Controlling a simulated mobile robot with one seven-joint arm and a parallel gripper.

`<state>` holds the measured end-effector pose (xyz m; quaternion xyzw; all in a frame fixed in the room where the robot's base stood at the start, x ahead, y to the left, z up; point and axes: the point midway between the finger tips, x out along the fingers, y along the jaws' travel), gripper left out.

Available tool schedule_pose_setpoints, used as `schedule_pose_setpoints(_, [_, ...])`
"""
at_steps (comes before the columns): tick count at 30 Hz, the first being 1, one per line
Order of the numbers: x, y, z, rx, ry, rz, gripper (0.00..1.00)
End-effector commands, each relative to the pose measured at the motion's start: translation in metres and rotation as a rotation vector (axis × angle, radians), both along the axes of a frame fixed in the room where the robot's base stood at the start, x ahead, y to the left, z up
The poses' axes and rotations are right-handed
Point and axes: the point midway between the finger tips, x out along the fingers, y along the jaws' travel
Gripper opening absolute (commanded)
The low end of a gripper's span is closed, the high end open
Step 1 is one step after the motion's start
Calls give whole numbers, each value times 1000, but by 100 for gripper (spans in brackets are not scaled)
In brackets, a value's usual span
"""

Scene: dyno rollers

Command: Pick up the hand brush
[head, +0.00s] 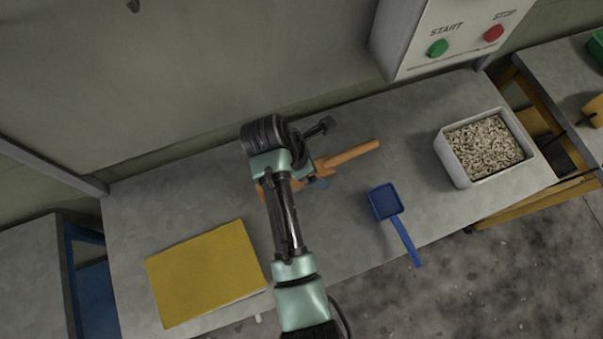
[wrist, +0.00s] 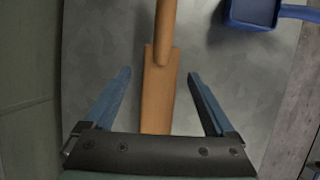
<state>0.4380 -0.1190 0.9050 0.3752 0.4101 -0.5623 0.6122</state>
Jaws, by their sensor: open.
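The hand brush (head: 349,154) has an orange-brown wooden handle and block and lies on the grey bench top, partly hidden behind my arm in the head view. In the wrist view the brush (wrist: 160,90) runs lengthwise between the two blue fingers of my gripper (wrist: 158,75). The fingers are open, one on each side of the brush's wide block, with clear gaps to it. No bristles can be made out. In the head view my gripper (head: 318,183) is mostly hidden under my wrist.
A blue scoop (head: 385,202) lies right of the brush, its handle over the bench's front edge. A white tub (head: 459,167) of pale pellets stands further right, a yellow folder (head: 205,272) lies left. A control box (head: 430,40) with START and STOP buttons hangs behind.

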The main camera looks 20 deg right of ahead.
Motion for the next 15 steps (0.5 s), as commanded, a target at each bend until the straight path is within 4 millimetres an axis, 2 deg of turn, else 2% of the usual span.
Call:
schedule_pose_setpoints(3, [0, -5, -12, 0, 0, -1, 90])
schedule_pose_setpoints(11, [1, -7, -14, 0, -2, -1, 90])
schedule_pose_setpoints(15, [1, -7, -14, 0, -2, -1, 67])
